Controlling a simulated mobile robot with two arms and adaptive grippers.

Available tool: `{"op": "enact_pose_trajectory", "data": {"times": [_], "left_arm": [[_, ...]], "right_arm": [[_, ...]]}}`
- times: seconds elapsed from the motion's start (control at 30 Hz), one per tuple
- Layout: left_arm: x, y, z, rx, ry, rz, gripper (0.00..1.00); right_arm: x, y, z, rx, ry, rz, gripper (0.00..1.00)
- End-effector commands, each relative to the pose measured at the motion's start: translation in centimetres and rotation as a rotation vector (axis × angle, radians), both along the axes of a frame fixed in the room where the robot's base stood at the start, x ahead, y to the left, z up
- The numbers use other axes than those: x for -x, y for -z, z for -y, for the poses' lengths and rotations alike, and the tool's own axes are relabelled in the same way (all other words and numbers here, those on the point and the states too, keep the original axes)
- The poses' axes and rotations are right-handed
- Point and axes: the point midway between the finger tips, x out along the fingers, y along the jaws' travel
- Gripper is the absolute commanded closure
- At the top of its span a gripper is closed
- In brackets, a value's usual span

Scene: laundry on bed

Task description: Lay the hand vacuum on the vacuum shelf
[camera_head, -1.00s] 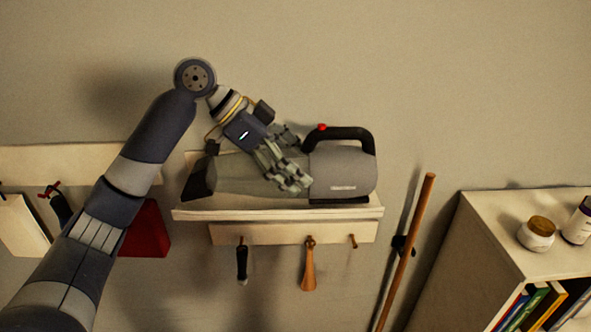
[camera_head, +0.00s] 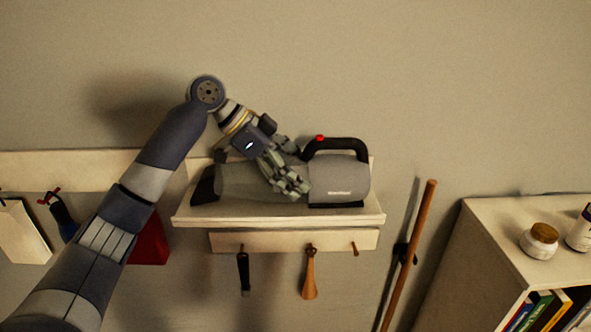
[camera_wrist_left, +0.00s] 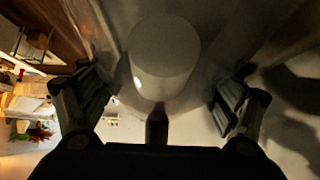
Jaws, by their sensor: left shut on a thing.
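The hand vacuum (camera_head: 338,180) is grey with a black handle, a red button and a dark nozzle at its left end. It lies lengthwise along the white vacuum shelf (camera_head: 280,215), over the shelf's top, and looks to rest on it. My left gripper (camera_head: 290,185) reaches down from the upper left and is shut on the vacuum's middle. In the left wrist view the vacuum's grey body (camera_wrist_left: 165,55) fills the space between the two dark fingers. My right gripper is in neither view.
Below the shelf, a peg rail (camera_head: 225,241) holds a black-handled tool (camera_head: 243,274) and a wooden one (camera_head: 310,274). A wooden pole (camera_head: 410,255) leans to the right. A bookcase (camera_head: 490,225) with jars stands at far right. A red item (camera_head: 150,240) hangs at left.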

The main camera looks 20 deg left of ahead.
Motion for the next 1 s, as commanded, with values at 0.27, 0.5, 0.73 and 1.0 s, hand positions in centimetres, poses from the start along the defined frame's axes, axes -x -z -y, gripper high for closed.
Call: {"op": "enact_pose_trajectory", "data": {"times": [0.27, 0.5, 0.73, 1.0], "left_arm": [[-0.1, -0.3, 0.0, 0.004, -0.001, 0.009, 0.82], [0.0, -0.2, 0.0, 0.003, -0.001, 0.007, 0.00], [0.0, 0.0, 0.0, 0.001, -0.001, 0.003, 0.00], [0.4, -0.7, -0.9, -0.003, -0.004, -0.001, 0.00]], "right_arm": [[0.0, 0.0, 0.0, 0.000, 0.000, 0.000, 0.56], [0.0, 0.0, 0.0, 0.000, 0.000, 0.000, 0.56], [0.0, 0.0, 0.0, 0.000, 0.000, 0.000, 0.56], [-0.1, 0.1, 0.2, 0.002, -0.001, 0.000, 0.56]]}}
